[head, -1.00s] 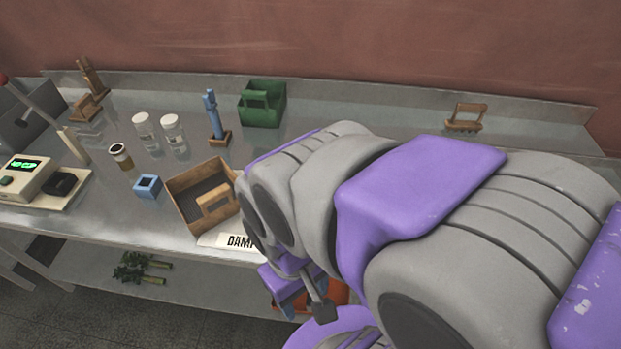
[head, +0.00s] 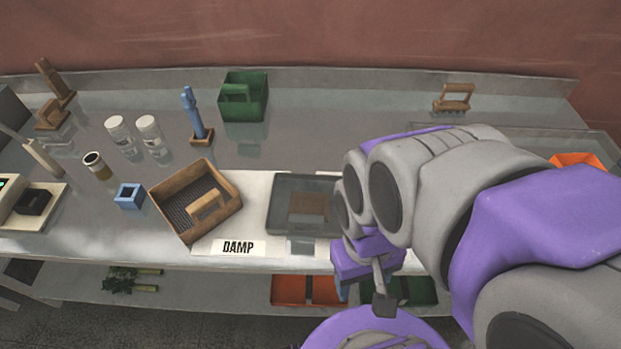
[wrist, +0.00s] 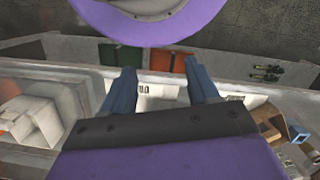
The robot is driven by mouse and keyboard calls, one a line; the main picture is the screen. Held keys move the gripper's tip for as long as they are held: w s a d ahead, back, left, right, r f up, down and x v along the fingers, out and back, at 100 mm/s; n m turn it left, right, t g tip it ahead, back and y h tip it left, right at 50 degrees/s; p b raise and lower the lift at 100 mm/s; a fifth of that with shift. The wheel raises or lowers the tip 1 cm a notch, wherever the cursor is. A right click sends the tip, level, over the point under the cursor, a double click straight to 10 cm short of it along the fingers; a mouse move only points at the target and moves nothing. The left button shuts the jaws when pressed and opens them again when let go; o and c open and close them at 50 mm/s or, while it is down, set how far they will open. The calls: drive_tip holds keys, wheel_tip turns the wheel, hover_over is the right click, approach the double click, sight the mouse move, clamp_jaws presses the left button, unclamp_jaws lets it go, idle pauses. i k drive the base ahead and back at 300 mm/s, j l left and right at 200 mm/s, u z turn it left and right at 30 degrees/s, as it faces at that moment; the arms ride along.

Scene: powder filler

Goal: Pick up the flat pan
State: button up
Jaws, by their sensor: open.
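A shallow grey pan (head: 284,212) lies on the pale bench section right of the DAMP label in the head view. A brown patch shows in its middle, and my arm covers its right side. I take it for the flat pan. My gripper hangs in front of the bench, right of the pan in the head view, with its fingers mostly hidden. In the wrist view my gripper (wrist: 163,88) has two blue fingers spread wide with nothing between them. The bench's front edge and a label appear beyond the fingers.
A brown mesh-bottomed box (head: 158,195) stands left of the pan, with the DAMP label (head: 238,247) in front.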

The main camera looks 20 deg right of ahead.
sight(300, 204)
drive_tip(key=u, duration=1.55)
drive_tip(key=z, duration=1.55)
drive_tip(key=k+u, duration=0.2)
drive_tip(key=u, duration=0.15)
drive_tip(key=k+j+u, duration=0.15)
drive_tip(key=u, duration=0.25)
drive_tip(key=k+j+u, duration=0.15)
drive_tip(key=u, duration=0.2)
drive_tip(key=k, duration=0.05)
